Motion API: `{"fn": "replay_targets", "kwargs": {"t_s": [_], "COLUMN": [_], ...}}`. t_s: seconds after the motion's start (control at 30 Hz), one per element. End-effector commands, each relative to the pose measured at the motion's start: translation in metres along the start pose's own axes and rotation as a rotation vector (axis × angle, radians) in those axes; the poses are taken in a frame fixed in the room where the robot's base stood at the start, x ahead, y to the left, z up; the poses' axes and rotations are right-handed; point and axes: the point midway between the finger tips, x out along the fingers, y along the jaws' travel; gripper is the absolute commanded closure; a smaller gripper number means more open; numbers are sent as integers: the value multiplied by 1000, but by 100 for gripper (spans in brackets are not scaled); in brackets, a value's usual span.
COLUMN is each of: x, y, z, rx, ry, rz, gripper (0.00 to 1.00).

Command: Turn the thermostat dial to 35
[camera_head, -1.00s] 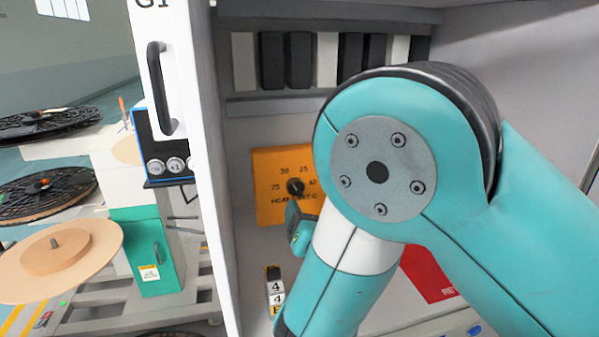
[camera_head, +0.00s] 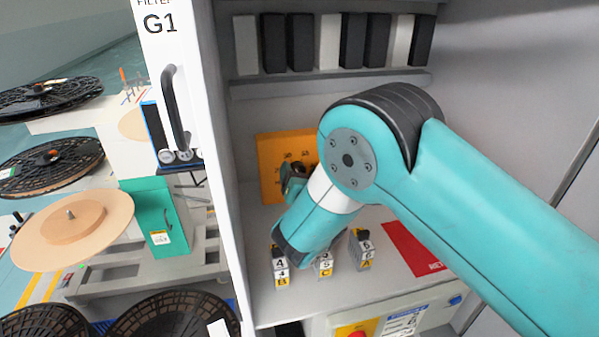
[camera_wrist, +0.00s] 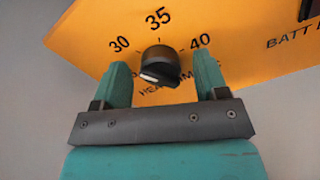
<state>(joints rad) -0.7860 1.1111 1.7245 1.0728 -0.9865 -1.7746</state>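The orange thermostat panel (camera_head: 268,150) is on the back wall of the cabinet in the head view. My gripper (camera_head: 292,178) is in front of its lower part, and my arm hides much of it. In the wrist view the black dial (camera_wrist: 160,62) sits on the orange panel (camera_wrist: 240,35), below the printed 35 and between 30 and 40. My gripper (camera_wrist: 160,64) is open, with one finger on each side of the dial and gaps showing. A pale mark shows on the dial's lower left; I cannot tell which number it indicates.
Number-and-letter blocks (camera_head: 281,268) stand on the cabinet floor below my arm. A red sheet (camera_head: 415,248) lies to their right. A shelf (camera_head: 330,85) with dark and white upright blocks is above the panel. The white G1 door (camera_head: 190,110) borders the left.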

Motion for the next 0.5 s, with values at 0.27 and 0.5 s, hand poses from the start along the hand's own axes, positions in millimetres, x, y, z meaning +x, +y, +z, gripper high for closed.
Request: {"fn": "replay_targets", "kwargs": {"t_s": [0.27,0.5], "x": [0,0], "y": [0,0], "z": [0,-1], "rx": [0,25], "ry": [0,0], "rz": [0,0], "gripper": [82,82]}}
